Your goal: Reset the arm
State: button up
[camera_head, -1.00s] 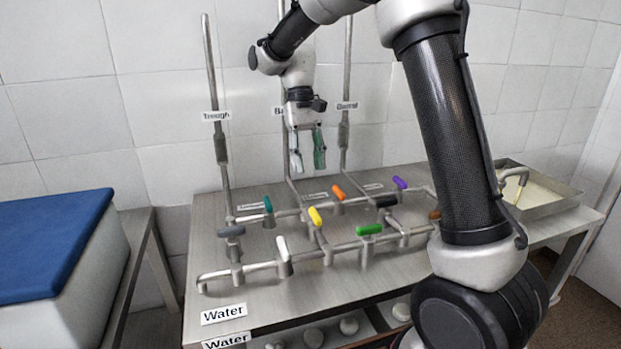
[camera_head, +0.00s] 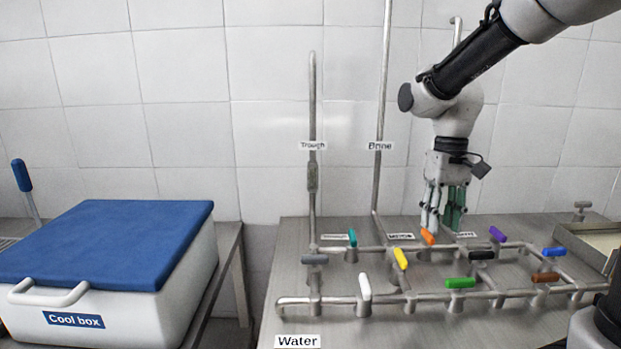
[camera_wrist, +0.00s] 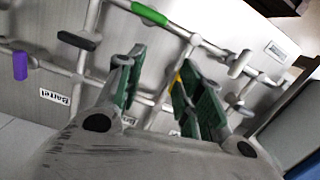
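My gripper (camera_head: 441,222) hangs fingers down over the back of the steel pipe bench in the head view. Its green-padded fingers stand apart with nothing between them, which the wrist view also shows (camera_wrist: 160,78). In the head view the fingertips appear just above the orange valve handle (camera_head: 428,237), but I cannot tell the depth gap. My arm reaches in from the upper right.
Pipes with coloured handles cover the bench, including yellow (camera_head: 400,258), green (camera_head: 460,283) and white (camera_head: 365,287). Upright pipes labelled Trough (camera_head: 312,120) and Brine (camera_head: 381,110) rise behind. A blue-lidded cool box (camera_head: 110,243) stands left. A metal basin (camera_head: 597,243) is at right.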

jog(key=s+d+r+m+t, duration=0.1)
jog(key=s+d+r+t, duration=0.1)
jog(key=s, duration=0.6)
jog(key=s+d+r+t, duration=0.3)
jog(key=s+d, duration=0.3)
jog(key=s, duration=0.2)
jog(key=shift+d+m+t, duration=0.35)
jog(key=shift+m+t, duration=0.05)
jog(key=shift+s, duration=0.1)
